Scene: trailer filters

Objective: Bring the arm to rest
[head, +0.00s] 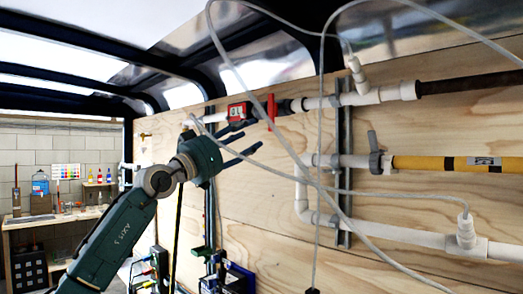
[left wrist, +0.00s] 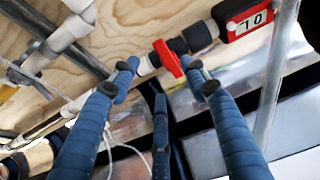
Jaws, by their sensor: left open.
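My left gripper (head: 243,147) is raised in front of the plywood wall in the head view, at the end of my dark green arm. Its dark fingers are spread apart and point right, and I see nothing between them. In the left wrist view the blue fingers of the left gripper (left wrist: 163,82) are apart. The red valve handle (left wrist: 167,58) shows beyond and between the fingertips. I cannot tell from the pictures how far off it is. My right gripper is not in view.
A red meter (head: 238,111) and the red handle (head: 271,108) sit on the upper pipe. White pipes (head: 400,239) and a yellow pipe (head: 430,163) run along the wall. Loose grey hoses (head: 323,150) hang in front. A workbench (head: 50,217) stands far left.

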